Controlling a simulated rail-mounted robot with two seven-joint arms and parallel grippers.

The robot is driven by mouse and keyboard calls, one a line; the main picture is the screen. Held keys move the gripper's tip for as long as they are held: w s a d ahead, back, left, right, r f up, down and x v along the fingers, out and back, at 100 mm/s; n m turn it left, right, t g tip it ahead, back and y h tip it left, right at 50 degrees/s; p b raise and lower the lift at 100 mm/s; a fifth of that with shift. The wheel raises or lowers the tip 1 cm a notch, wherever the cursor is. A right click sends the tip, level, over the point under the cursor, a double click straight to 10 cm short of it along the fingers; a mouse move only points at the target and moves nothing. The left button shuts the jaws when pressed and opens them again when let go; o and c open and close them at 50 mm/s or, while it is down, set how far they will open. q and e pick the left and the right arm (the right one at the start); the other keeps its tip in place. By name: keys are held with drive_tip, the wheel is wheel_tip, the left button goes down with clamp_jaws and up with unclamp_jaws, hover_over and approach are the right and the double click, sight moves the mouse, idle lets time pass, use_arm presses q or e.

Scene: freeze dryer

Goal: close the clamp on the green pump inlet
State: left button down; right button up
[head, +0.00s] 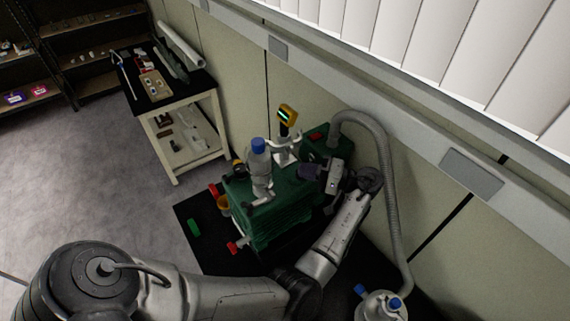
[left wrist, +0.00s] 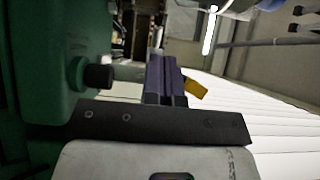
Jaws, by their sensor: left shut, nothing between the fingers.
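The green pump (head: 270,212) stands on a black mat against the wall. Metal inlet fittings (head: 285,150) rise from its top below a yellow gauge (head: 288,115); I cannot make out which piece is the clamp or how its lever stands. My left gripper (head: 304,171) is shut and empty at the right of these fittings, with its dark purple fingers pointing left over the pump. In the left wrist view the shut fingers (left wrist: 163,78) are beside the green pump housing (left wrist: 45,60) and a black knob (left wrist: 98,77). My right gripper is not in view.
A grey corrugated hose (head: 390,190) arches behind my left wrist. Red handles (head: 236,246) stick out at the pump's front left. A small table (head: 165,100) stands farther back.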

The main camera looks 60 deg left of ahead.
use_arm(q)
drive_tip(key=p+x, duration=0.2)
drive_tip(key=x, duration=0.5)
drive_tip(key=shift+s+a+r+p, duration=0.15)
drive_tip(key=shift+s+p, duration=0.05)
drive_tip(key=shift+p, duration=0.15)
drive_tip(key=shift+x, duration=0.95)
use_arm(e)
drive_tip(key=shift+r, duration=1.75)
